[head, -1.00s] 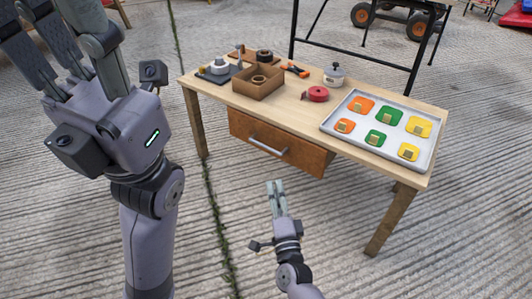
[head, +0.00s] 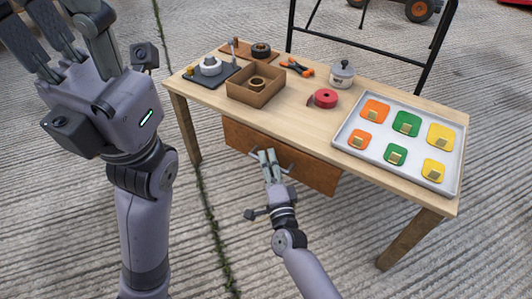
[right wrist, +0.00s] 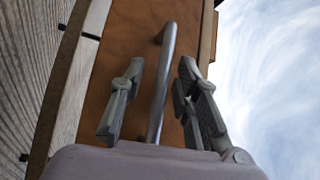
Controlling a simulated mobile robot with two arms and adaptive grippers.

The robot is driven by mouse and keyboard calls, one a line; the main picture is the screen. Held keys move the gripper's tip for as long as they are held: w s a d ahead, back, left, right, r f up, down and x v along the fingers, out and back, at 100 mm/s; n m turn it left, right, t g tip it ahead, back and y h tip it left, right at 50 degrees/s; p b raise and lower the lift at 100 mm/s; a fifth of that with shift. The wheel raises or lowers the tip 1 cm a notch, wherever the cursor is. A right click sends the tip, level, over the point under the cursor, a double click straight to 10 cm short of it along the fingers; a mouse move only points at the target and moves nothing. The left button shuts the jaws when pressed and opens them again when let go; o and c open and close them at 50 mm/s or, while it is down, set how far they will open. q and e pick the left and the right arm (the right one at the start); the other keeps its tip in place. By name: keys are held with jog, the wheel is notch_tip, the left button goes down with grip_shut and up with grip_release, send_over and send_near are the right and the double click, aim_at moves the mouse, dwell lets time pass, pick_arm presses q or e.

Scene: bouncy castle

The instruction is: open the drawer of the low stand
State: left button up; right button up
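The low stand (head: 228,105) is a light wooden table with a brown drawer (head: 315,175) under its top. The drawer looks shut in the head view. Its grey bar handle (right wrist: 164,75) shows in the right wrist view, running between my right gripper's fingers. My right gripper (head: 268,157) is open at the drawer front, and its fingers hide part of the handle in the head view. In the right wrist view, its fingers (right wrist: 160,95) stand apart on both sides of the bar, with gaps visible. My left gripper (head: 72,25) is raised at the upper left, open and empty.
On the stand top are a brown box (head: 256,92), a red tape roll (head: 325,98), a lidded pot (head: 342,74), orange-handled pliers (head: 297,67) and a tray (head: 345,140) of coloured squares. A black metal frame (head: 365,50) stands behind. The floor in front is clear.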

jog(key=shift+c, duration=0.2)
grip_shut()
dwell(0.7)
